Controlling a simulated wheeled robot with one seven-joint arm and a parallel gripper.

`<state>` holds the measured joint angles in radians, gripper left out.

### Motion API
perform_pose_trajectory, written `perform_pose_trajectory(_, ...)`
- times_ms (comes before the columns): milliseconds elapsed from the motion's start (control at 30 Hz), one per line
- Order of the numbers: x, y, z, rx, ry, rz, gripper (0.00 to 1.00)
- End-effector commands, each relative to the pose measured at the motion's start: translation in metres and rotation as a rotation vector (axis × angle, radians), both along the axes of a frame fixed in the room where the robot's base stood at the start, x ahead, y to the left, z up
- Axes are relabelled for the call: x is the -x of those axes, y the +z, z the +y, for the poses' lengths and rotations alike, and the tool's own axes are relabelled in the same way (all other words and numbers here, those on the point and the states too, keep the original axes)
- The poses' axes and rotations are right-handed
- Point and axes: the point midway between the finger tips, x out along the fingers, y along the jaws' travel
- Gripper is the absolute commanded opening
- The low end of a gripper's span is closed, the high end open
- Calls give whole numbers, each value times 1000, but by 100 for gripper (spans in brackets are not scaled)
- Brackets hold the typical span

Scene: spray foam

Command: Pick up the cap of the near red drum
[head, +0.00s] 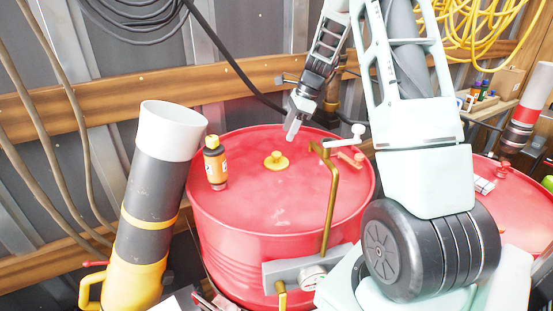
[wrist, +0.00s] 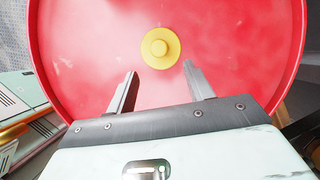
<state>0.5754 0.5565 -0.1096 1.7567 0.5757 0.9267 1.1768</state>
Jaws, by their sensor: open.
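The near red drum (head: 250,200) stands in the middle of the head view, and its red top fills much of the wrist view (wrist: 90,50). Its yellow cap (head: 277,160) sits on the drum top, a round disc with a raised knob. The cap (wrist: 160,48) also shows at the upper middle of the wrist view, beyond the fingertips and between their lines. My gripper (head: 290,130) is above the drum top, at the back right of the cap in the head view. Its two fingers (wrist: 160,80) are apart with nothing between them.
A brass pipe (head: 331,195) rises at the drum's front right. A second red drum (head: 515,200) is at the right. A grey and yellow cylinder (head: 150,190) leans at the left.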

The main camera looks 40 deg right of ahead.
Motion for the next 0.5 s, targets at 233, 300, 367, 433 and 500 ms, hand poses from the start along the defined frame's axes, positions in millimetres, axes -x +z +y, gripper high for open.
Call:
perform_pose_trajectory(233, -7, -29, 10, 0, 1, 0, 52)
perform_pose_trajectory(300, -8, -32, 12, 0, 1, 0, 52)
perform_pose_trajectory(367, -9, -35, 14, -2, 2, 1, 52)
perform_pose_trajectory(433, -11, -42, 17, -3, 2, 2, 52)
perform_pose_trajectory(500, -14, -51, 21, -3, 3, 3, 52)
